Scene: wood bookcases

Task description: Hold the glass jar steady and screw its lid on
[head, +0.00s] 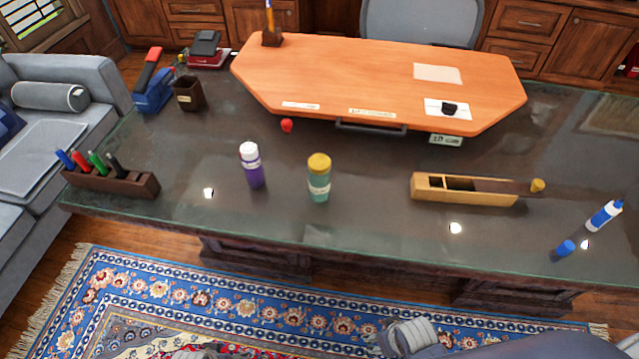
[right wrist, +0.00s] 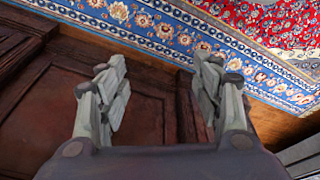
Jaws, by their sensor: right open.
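A teal jar-shaped container (head: 319,187) with a yellow lid on its top (head: 319,162) stands upright on the dark desk in the head view. I cannot tell whether it is glass or how tightly the lid sits. A purple bottle (head: 254,172) with a white cap stands upright to its left. My right gripper (head: 405,337) is at the bottom edge of the head view, low in front of the desk and apart from the containers. In the right wrist view it (right wrist: 160,78) is open and empty, with rug and dark wood behind it. My left gripper is not visible.
A wooden box (head: 465,197), a white-and-blue tube (head: 604,215) and a small blue cap-like piece (head: 565,248) lie to the right. A marker holder (head: 110,183) stands left. An orange desk board (head: 370,80) lies behind. The desk around the jar is clear.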

